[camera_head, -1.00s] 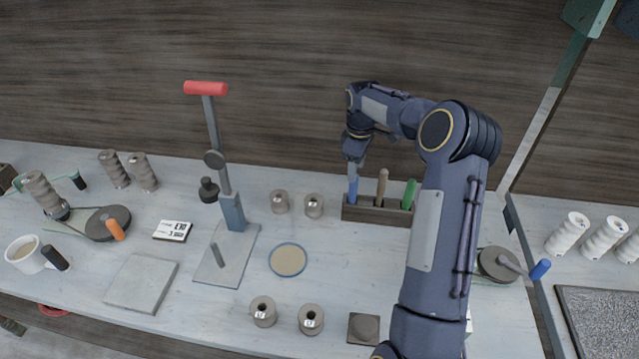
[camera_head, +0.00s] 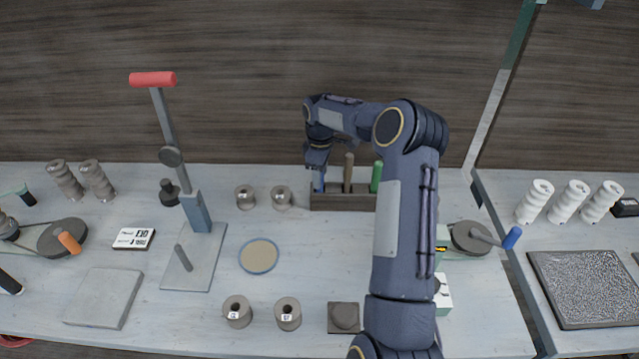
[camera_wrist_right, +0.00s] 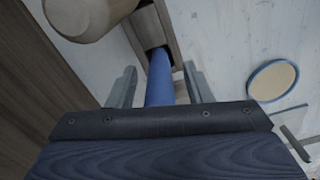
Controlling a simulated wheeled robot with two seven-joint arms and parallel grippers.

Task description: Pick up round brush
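A dark wooden rack (camera_head: 345,201) at the back of the table holds three upright tools: one with a blue handle (camera_head: 319,184), one with a wooden handle (camera_head: 348,172) and one with a green handle (camera_head: 376,177). Their working ends are hidden, so I cannot tell which is the round brush. My right gripper (camera_head: 318,165) is over the blue handle from above. In the right wrist view, the blue handle (camera_wrist_right: 160,78) stands between the two open fingers of my right gripper (camera_wrist_right: 159,86), with a gap on each side. My left gripper is not in view.
The wooden handle (camera_wrist_right: 85,14) is close beside my right gripper. Grey cylinders (camera_head: 281,197) stand left of the rack, near a round blue-rimmed disc (camera_head: 259,256). A lever press (camera_head: 197,212) with a red grip stands further left. A blue-knobbed wheel (camera_head: 470,238) is at right.

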